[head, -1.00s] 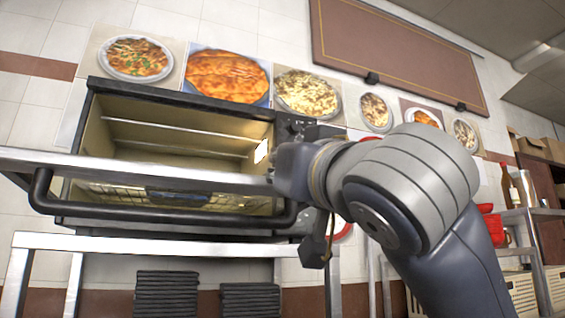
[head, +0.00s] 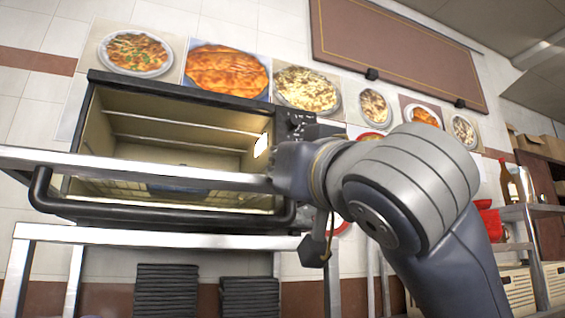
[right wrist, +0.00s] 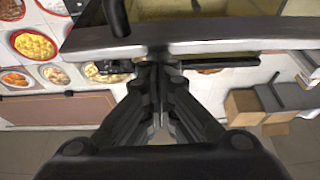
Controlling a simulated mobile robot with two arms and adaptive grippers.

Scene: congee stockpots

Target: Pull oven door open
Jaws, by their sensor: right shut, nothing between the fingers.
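The black oven (head: 180,92) stands on a metal stand with its pale interior showing. Its door (head: 130,168) is swung down and out toward me, so I see it nearly edge-on as a bright metal strip. The black bar handle (head: 160,210) hangs along its front, just below the strip. My right gripper (head: 284,172) is at the door's right end, with its fingers mostly hidden by my wrist. In the right wrist view, the fingers (right wrist: 157,62) are shut and empty, with their tips at the door's edge; I cannot tell whether they touch. My left gripper is not visible.
The metal stand (head: 150,236) under the oven holds stacks of dark trays (head: 167,290) below. Shelving with a bottle (head: 510,182) and red items stands at right. Food pictures (head: 228,72) line the tiled wall behind. Cardboard boxes (right wrist: 243,106) show in the right wrist view.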

